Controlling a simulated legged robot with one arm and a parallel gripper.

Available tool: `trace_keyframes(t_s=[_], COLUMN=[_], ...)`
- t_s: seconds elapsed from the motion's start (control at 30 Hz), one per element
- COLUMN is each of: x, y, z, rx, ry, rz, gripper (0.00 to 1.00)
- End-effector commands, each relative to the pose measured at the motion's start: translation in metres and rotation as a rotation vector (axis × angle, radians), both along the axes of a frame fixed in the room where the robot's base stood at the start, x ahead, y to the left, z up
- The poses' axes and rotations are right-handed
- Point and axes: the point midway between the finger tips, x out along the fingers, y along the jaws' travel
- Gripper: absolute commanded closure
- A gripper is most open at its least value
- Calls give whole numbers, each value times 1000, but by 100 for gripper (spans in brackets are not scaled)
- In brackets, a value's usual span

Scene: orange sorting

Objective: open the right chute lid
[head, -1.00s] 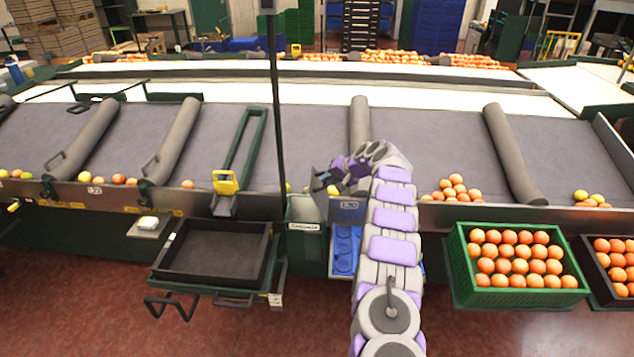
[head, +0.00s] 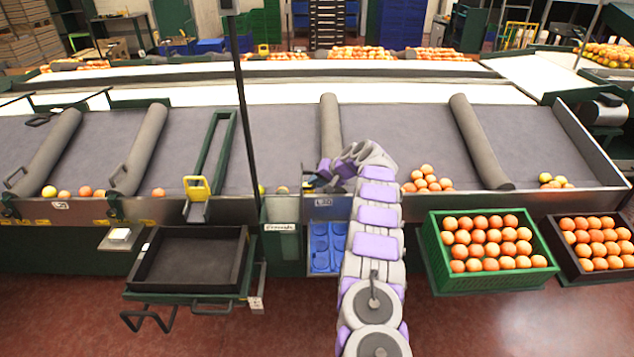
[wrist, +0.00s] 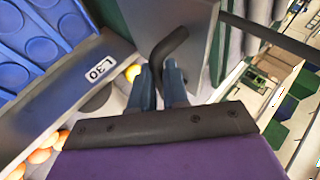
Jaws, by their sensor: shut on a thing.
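The right chute, labelled L30, shows its grey front (head: 315,208) below my gripper in the head view. The label plate (wrist: 103,70) also shows in the wrist view. The chute lid appears in the wrist view as a flat grey plate (wrist: 188,18) with a bent dark handle (wrist: 165,48). My gripper (wrist: 172,72) is shut on this handle, with its two blue-grey fingers close around the handle's end. In the head view my gripper (head: 318,178) is at the chute mouth, and my own arm and wrist hide most of the lid.
A blue moulded tray (head: 326,246) lies below the chute. A black empty crate (head: 240,262) stands to its left. A green crate of oranges (head: 432,240) stands to the right of my arm. A thin dark post (head: 243,110) rises left of the chute. Oranges (head: 425,180) lie on the belt at right.

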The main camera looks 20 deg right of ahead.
Motion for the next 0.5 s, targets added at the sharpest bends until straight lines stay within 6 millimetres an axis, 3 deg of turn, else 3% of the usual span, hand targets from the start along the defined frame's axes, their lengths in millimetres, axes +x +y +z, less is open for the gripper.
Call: trace_keyframes(t_s=[0.03, 0.1, 0.13, 0.37, 0.5], x=[-2, -2, -2, -2, -2], y=[6, 6, 6, 5, 3], z=[-12, -12, -12, -6, -1], rx=[-1, -1, -1, 1, 3], ry=[20, 20, 20, 11, 2], rz=[12, 12, 12, 8, 5], gripper=[100, 100, 84, 62, 60])
